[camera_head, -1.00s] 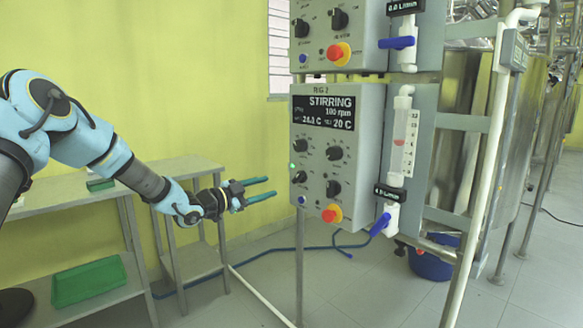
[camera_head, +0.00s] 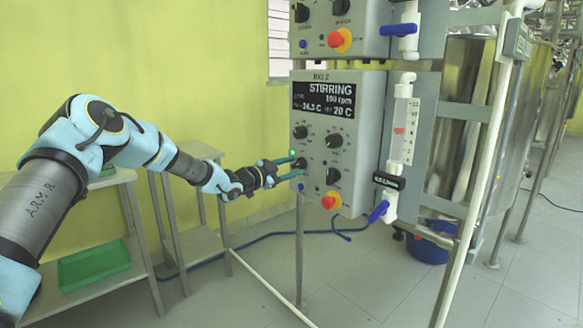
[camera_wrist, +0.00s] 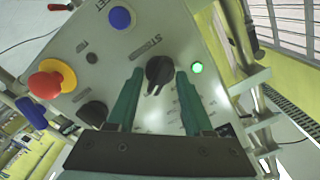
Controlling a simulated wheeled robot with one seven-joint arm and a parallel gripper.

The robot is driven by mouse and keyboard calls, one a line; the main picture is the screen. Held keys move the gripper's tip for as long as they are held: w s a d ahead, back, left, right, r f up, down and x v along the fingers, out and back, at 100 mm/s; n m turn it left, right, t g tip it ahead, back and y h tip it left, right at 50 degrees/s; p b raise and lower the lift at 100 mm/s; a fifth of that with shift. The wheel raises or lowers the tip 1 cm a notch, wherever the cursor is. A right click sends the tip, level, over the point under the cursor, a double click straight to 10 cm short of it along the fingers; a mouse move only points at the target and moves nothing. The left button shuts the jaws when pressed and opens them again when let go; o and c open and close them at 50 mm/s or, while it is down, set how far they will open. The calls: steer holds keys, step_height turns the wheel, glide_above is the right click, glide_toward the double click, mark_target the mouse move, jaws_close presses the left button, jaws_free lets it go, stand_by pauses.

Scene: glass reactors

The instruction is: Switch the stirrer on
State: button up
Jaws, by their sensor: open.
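The stirrer control box (camera_head: 345,105) is grey. In the wrist view, a black knob (camera_wrist: 158,70) sits between the open fingertips, one on each side. I cannot tell whether they touch it. The green lamp (camera_wrist: 197,68) beside this knob is lit. The lettering by the knob is only partly readable.
A red button on a yellow ring (camera_head: 330,201) and a blue button (camera_wrist: 120,18) are on the same panel. A flow meter with a blue valve handle (camera_head: 379,211) stands to the right. A second control box (camera_head: 370,25) is above. A shelf with a green tray (camera_head: 93,265) is at left.

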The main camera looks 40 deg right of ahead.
jaws_close()
stand_by(0.3)
steer(key=shift+f, duration=0.1)
steer(key=shift+m+b, duration=2.1)
steer(key=shift+b, duration=1.85)
jaws_free()
